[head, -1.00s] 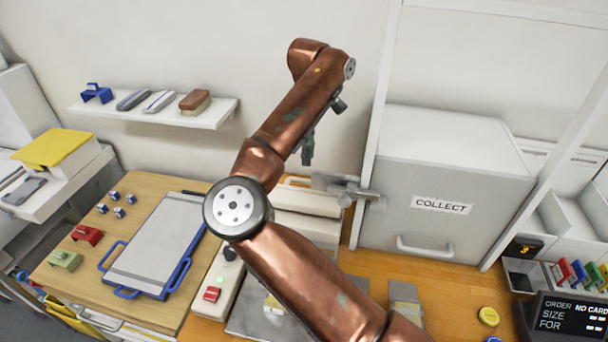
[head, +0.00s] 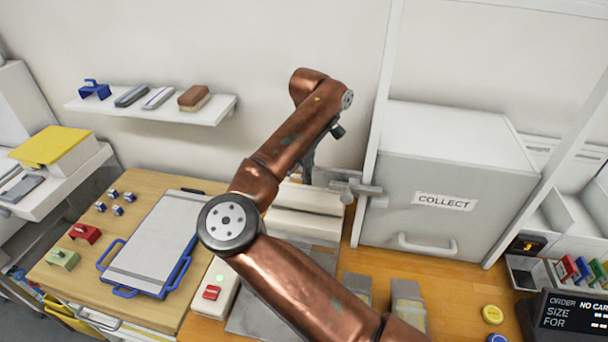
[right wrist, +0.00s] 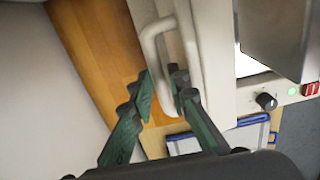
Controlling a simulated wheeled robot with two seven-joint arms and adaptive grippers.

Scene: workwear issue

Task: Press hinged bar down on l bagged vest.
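The white hinged bar (head: 305,198) is at the back of the sealing machine, partly behind my right arm; whether it is fully raised is hard to tell. Its white loop handle (right wrist: 150,48) shows in the right wrist view. My right gripper (right wrist: 161,78) has its dark green fingers apart, one on each side of the handle; firm contact is not clear. In the head view this gripper (head: 306,165) is mostly hidden behind its arm. My left gripper is out of view.
The machine has a grey plate (head: 245,318) and a red switch (head: 211,292). A grey COLLECT box (head: 440,180) stands close on the right. A wall shelf (head: 150,108) holds brushes. An order display (head: 575,318) is front right.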

